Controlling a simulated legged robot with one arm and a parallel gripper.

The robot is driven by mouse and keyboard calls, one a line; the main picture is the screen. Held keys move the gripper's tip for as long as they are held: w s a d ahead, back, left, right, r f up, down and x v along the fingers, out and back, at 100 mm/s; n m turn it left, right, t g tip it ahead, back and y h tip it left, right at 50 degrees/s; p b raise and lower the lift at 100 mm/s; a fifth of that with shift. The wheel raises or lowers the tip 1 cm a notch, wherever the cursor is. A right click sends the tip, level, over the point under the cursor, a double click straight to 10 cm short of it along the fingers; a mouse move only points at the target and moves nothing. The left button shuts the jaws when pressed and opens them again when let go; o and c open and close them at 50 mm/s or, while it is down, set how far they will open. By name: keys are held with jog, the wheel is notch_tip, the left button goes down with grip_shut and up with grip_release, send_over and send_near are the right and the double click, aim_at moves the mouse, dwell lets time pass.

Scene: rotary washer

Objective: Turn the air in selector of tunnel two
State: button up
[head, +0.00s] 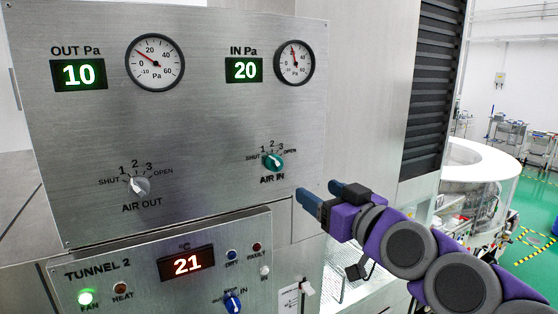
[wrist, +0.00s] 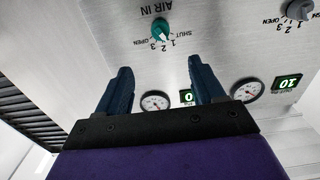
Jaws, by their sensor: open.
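The AIR IN selector (head: 273,161) is a green round knob with a white pointer, on the upper metal panel. Its scale reads SHUT, 1, 2, 3, OPEN; the exact pointer setting is too small to tell. In the wrist view, the green selector (wrist: 160,29) appears upside down, beyond the fingertips and roughly centred between them. My gripper (head: 318,196) has blue fingers and is to the right of and below the selector in the head view. In the wrist view the gripper (wrist: 160,68) is open, with nothing between its fingers and not touching the knob.
A grey AIR OUT knob (head: 139,186) is left of the green selector. Two gauges (head: 155,62) and green displays (head: 78,74) are above. The TUNNEL 2 panel (head: 150,270) juts out below, with lamps and a blue knob (head: 232,301). A dark louvre (head: 428,85) is at right.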

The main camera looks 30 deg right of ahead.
aim_at(279, 167)
jog(key=w+p, duration=0.5)
jog(key=w, duration=1)
jog(key=shift+w+a+p, duration=0.1)
jog(key=shift+a+p, duration=0.1)
jog(key=shift+p, duration=0.15)
jog(key=shift+w+d+f, duration=0.1)
jog(key=shift+w+d, duration=0.05)
jog(key=shift+w, duration=0.55)
jog(key=shift+a, duration=0.3)
jog(key=shift+c, duration=0.5)
jog(key=shift+d, duration=0.1)
jog(key=c, duration=0.9)
jog(key=shift+c, duration=0.2)
